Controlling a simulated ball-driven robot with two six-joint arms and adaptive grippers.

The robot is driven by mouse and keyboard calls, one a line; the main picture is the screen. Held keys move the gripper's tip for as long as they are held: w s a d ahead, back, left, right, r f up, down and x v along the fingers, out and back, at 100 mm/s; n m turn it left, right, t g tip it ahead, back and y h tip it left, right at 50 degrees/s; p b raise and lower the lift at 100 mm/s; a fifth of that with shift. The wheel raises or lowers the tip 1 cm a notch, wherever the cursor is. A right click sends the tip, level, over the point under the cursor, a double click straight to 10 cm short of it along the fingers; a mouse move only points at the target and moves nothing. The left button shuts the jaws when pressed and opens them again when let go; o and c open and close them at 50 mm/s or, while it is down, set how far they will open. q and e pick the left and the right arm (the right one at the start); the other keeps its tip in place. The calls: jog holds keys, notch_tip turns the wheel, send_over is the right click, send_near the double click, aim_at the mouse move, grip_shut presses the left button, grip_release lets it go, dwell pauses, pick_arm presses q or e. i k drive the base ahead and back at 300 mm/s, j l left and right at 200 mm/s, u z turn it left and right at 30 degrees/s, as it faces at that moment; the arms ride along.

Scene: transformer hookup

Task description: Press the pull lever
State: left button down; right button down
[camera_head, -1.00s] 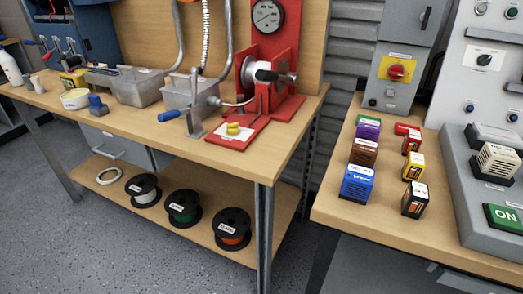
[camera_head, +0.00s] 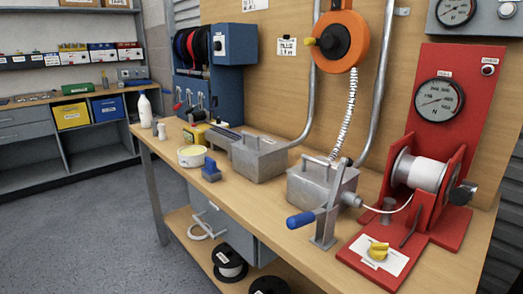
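A lever with a blue grip (camera_head: 304,219) sticks out to the left from a grey metal stand (camera_head: 325,230) at the front of the workbench. Its grip points toward the left front. A red test stand (camera_head: 440,215) is to its right, with a round gauge (camera_head: 438,101), a white spool (camera_head: 420,173) and a yellow knob (camera_head: 378,250) on a white plate. A pale cable runs between the spool and the lever stand. Neither of my grippers is in view.
Two grey metal boxes (camera_head: 258,158) (camera_head: 310,188), a cream tub (camera_head: 192,156) and a small blue block (camera_head: 211,171) stand on the wooden bench (camera_head: 255,210). A blue cabinet (camera_head: 207,100) and orange reel (camera_head: 343,42) are behind. Floor (camera_head: 115,215) is clear at left.

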aim_at(460, 196)
jog(key=i+j, duration=0.15)
jog(key=i, duration=0.3)
jog(key=i+j+z, duration=0.1)
jog(key=i, duration=0.35)
jog(key=k+j+z, duration=0.1)
